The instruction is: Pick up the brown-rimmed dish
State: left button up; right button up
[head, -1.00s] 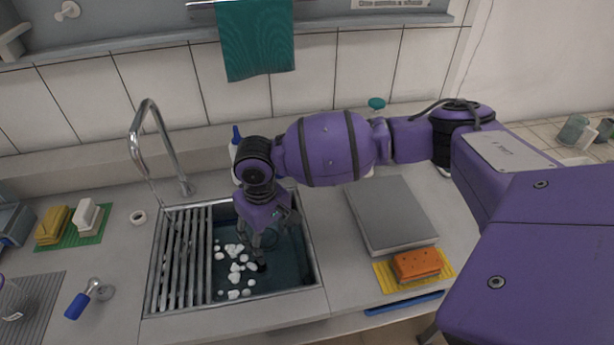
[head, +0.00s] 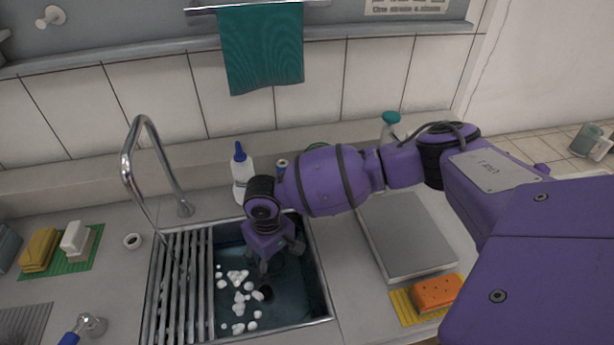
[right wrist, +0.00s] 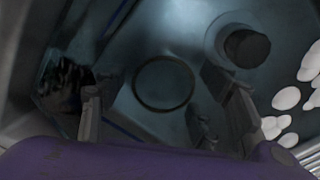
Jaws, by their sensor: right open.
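The brown-rimmed dish (right wrist: 164,84) shows in the right wrist view as a round, see-through dish with a thin dark brown rim, on the sink floor. In the head view my right gripper and its wrist largely hide it. My right gripper (right wrist: 165,112) is open and points down into the sink, with one finger on either side of the dish in the picture. It looks apart from the dish, but the remaining height is hard to tell. In the head view the right gripper (head: 275,266) is inside the sink basin. My left gripper is not in view.
The sink (head: 318,290) has a slatted rack (head: 180,290) on its left, a dark drain (right wrist: 247,47) and several white foam blobs (head: 240,298). A faucet (head: 165,165) and a blue-capped bottle (head: 242,178) stand behind. A grey slab (head: 405,235) and an orange sponge (head: 437,293) lie right.

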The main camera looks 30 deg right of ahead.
jog(key=shift+w, duration=0.1)
jog(key=c, duration=1.2)
jog(key=shift+o, duration=0.2)
jog(key=shift+r, duration=0.2)
